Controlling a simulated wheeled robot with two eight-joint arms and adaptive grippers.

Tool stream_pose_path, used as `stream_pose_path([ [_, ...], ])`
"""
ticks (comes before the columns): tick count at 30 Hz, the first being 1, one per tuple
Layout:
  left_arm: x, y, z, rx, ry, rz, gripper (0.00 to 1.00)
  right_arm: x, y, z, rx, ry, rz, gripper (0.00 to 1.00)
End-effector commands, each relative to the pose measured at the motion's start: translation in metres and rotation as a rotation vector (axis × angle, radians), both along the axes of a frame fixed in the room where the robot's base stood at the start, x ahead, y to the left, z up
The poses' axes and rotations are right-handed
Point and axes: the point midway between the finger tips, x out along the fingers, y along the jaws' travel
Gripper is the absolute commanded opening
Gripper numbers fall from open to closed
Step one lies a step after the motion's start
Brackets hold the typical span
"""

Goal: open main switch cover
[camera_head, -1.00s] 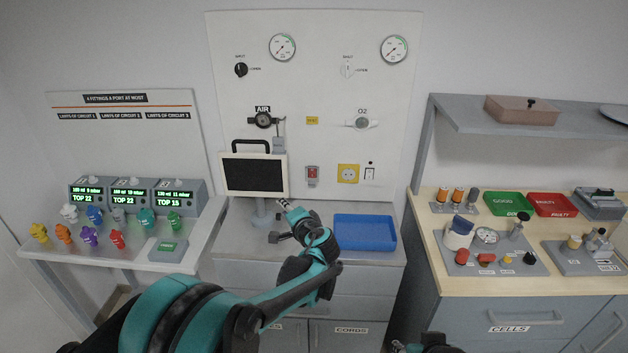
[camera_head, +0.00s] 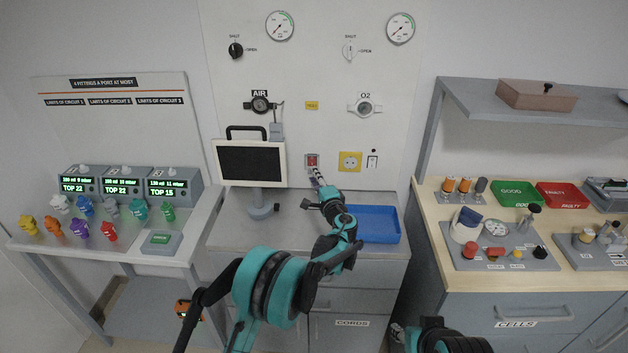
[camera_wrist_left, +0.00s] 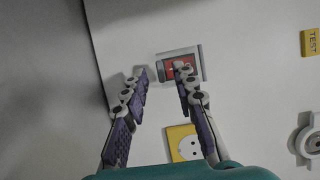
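The main switch is a red switch in a grey frame (camera_head: 312,160) on the wall panel, right of the monitor. A clear cover seems to lie over it, but its edges are hard to make out. The switch also shows in the left wrist view (camera_wrist_left: 174,62). My left gripper (camera_head: 316,176) is just below and in front of the switch. In the left wrist view its two fingers (camera_wrist_left: 163,76) are apart with nothing between them. The right finger overlaps the switch frame; contact cannot be told. My right gripper (camera_head: 398,334) barely shows at the bottom edge.
A yellow socket (camera_head: 349,161) and a small rocker switch (camera_head: 372,160) are right of the main switch. The monitor (camera_head: 250,163) stands close on the left. A blue tray (camera_head: 386,236) lies on the counter below, beside my left forearm.

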Motion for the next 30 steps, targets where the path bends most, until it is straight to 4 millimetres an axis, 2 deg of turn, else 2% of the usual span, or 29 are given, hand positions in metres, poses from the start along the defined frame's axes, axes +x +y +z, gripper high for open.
stream_pose_path([
  [10, 0.007, 0.003, 0.001, 0.000, 0.000, 0.000, 0.28, 0.000, 0.000, -0.002, 0.000, 0.000, 0.000, 0.40],
  [11, 0.007, 0.003, 0.001, 0.000, 0.000, 0.000, 0.25, 0.000, 0.000, -0.002, 0.000, 0.000, 0.000, 0.40],
  [12, 0.007, 0.003, 0.001, 0.000, 0.000, 0.000, 0.14, 0.000, 0.000, -0.002, 0.000, 0.000, 0.000, 0.40],
  [14, 0.007, 0.003, 0.001, 0.000, 0.000, 0.000, 0.00, 0.000, 0.000, -0.002, 0.000, 0.000, 0.000, 0.40],
  [23, 0.006, 0.003, 0.002, 0.000, 0.006, 0.001, 0.00, 0.000, 0.000, 0.000, 0.000, 0.000, 0.000, 0.40],
  [30, 0.002, 0.003, 0.008, -0.002, 0.084, 0.000, 0.00, 0.000, 0.000, 0.015, 0.000, 0.000, 0.000, 0.40],
])
